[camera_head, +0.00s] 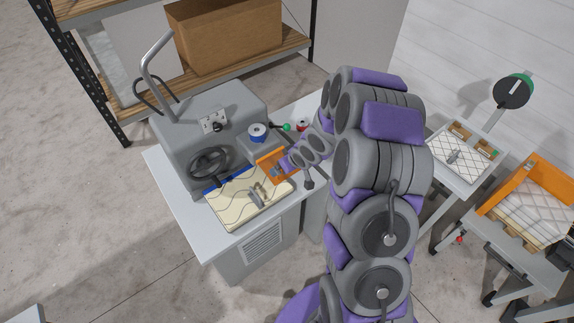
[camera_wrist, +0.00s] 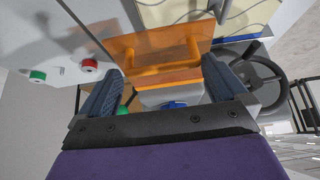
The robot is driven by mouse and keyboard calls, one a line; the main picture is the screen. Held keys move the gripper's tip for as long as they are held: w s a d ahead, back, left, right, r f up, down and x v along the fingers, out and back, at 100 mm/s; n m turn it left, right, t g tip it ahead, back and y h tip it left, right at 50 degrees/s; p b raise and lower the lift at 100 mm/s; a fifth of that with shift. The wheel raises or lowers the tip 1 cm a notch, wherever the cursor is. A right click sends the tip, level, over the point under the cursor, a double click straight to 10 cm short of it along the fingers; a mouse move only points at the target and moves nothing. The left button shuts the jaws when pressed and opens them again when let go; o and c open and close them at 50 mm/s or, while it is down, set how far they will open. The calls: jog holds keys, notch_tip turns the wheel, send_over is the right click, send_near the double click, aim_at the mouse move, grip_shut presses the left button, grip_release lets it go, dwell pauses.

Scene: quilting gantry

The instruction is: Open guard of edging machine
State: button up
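The edging machine (camera_head: 190,125) is a grey block on a white table, with a dark handwheel (camera_head: 209,163). Its orange guard (camera_head: 268,163) is a small panel near the machine's right front. In the wrist view the see-through orange guard (camera_wrist: 190,36) carries an orange bar handle (camera_wrist: 155,52). My gripper (camera_head: 284,165) is close to the guard, its fingertips partly hidden in the head view. In the wrist view my gripper (camera_wrist: 162,68) has its fingers wide apart, with the handle ahead of and between them. No grip on the handle shows. I cannot tell how far the guard is raised.
A cream quilted pad (camera_head: 243,203) lies on the table in front of the machine. A blue-and-white spool (camera_head: 257,131), a green knob (camera_head: 287,127) and a red spool (camera_head: 303,125) are close to my arm. A shelf with a cardboard box (camera_head: 225,40) stands behind.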

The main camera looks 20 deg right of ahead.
jog(key=shift+s, duration=0.25)
jog(key=b+v, duration=0.1)
jog(key=v, duration=1.6)
jog(key=shift+b, duration=0.35)
jog(key=s+a+f+m+g+b, duration=0.1)
jog(key=s+a+f+g+b, duration=0.1)
jog(key=s+f+b, duration=0.2)
jog(key=s+a+f+m+g+h+b, duration=0.1)
jog(key=s+a+f+g+b, duration=0.2)
jog(key=s+b, duration=0.7)
jog(key=s+a+f+m+g+h+b, duration=0.1)
jog(key=s+f+b, duration=0.4)
jog(key=s, duration=1.2)
jog(key=shift+s+a+f+m+g+b, duration=0.25)
jog(key=shift+a+m+g+b, duration=0.25)
jog(key=shift+a+g+b, duration=0.45)
